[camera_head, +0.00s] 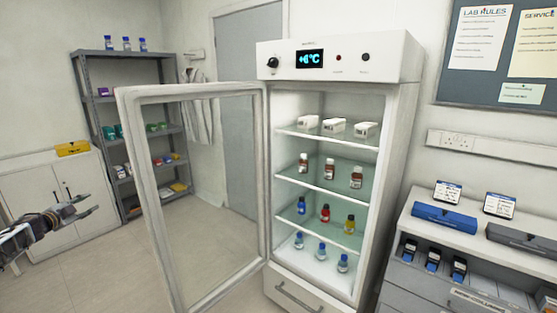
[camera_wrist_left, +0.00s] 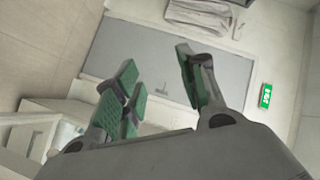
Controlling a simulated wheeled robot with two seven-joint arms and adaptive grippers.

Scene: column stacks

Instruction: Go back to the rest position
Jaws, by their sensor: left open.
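My left gripper (camera_head: 84,208) is at the left edge of the head view, left of the open glass door. It is open, with nothing between its fingers. In the left wrist view, its green-padded fingers (camera_wrist_left: 160,92) are spread apart and empty, with a grey door and a wall behind them. My right gripper is in neither view.
A white fridge (camera_head: 403,130) stands at the centre, its glass door (camera_head: 130,185) swung open to the left. Its shelves hold boxes and bottles. A grey rack (camera_head: 80,72) stands at the back left. A drawer counter (camera_head: 420,205) is at the right. Floor shows at the lower left.

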